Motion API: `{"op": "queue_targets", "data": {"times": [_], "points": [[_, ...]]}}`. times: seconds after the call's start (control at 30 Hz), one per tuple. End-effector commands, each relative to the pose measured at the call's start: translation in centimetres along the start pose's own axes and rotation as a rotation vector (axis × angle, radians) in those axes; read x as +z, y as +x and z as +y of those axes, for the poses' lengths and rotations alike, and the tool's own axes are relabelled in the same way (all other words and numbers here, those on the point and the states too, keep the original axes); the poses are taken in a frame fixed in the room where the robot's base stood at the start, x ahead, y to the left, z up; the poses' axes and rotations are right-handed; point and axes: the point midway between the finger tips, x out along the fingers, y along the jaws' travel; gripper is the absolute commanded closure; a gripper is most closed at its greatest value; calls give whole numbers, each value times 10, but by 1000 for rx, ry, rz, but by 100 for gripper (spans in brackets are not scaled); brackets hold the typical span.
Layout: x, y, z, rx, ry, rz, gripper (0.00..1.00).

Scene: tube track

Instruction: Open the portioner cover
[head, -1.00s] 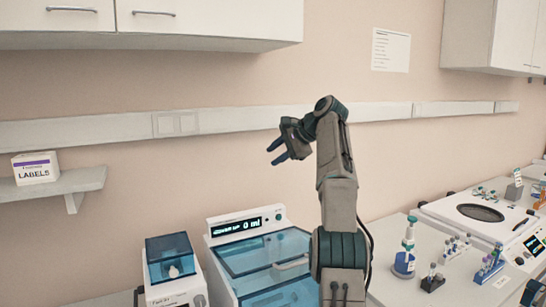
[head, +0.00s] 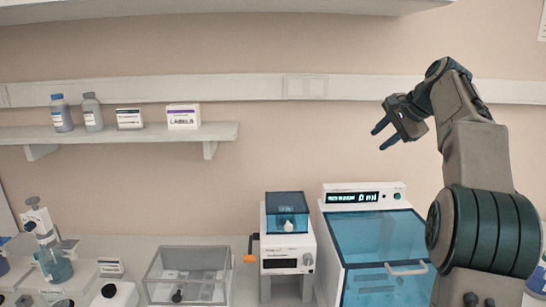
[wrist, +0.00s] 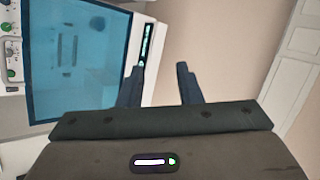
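The white machine (head: 340,208) with a "ml" display, which looks like the portioner, stands on the bench right of centre in the head view. Its see-through blue cover (head: 375,240) looks shut, with a pale bar handle (head: 408,269) near the front. The cover also shows tilted at upper left in the wrist view (wrist: 80,60). My gripper (head: 377,139) is open and empty, raised above the machine and near the wall, apart from the cover. Its two fingers (wrist: 160,68) stand apart in the wrist view. My arm hides the bench to the machine's right.
A smaller white device (head: 286,240) with a blue top stands left of the machine. A shelf (head: 120,134) holds bottles and small boxes. The air around my gripper is free.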

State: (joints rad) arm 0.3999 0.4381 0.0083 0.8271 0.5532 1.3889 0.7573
Motion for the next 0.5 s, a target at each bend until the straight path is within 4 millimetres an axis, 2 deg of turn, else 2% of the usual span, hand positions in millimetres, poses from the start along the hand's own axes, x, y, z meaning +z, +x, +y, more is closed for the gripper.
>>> {"op": "queue_targets", "data": {"times": [0.03,0.27,0.5], "points": [[16,2,7,20,-35,2,68],[76,9,52,119,-215,16,68],[140,17,122,225,-430,14,68]]}}
